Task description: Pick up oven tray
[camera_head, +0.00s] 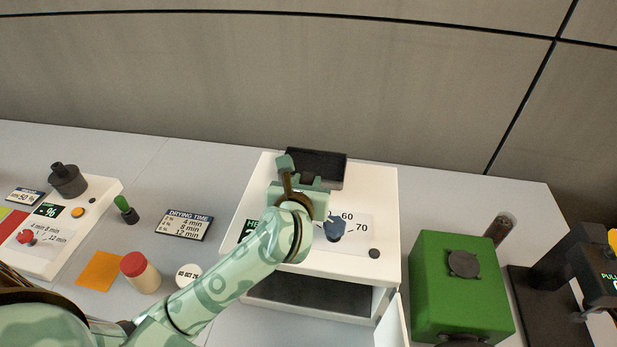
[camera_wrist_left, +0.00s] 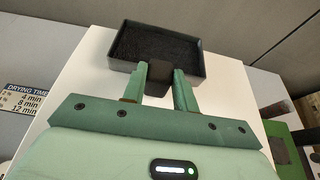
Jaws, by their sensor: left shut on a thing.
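The oven tray (camera_head: 317,167) is a dark rectangular tray at the back of the white oven's top (camera_head: 375,192). In the left wrist view the tray (camera_wrist_left: 200,62) has raised walls, a dark rough-looking inside and a tab (camera_wrist_left: 158,80) at its near side. My left gripper (camera_head: 287,170) is at the tray's near left in the head view. In the left wrist view its fingers (camera_wrist_left: 159,82) are shut on the tab. I cannot tell whether the tray rests on the oven or is slightly above it. My right gripper is not in view.
The oven's front opening (camera_head: 310,296) is dark, with a door (camera_head: 392,325) swung out at right. A green box (camera_head: 455,300) stands to the right. A drying time sign (camera_head: 183,225), a red-capped jar (camera_head: 140,272) and a white device (camera_head: 90,215) stand left. A wall runs behind.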

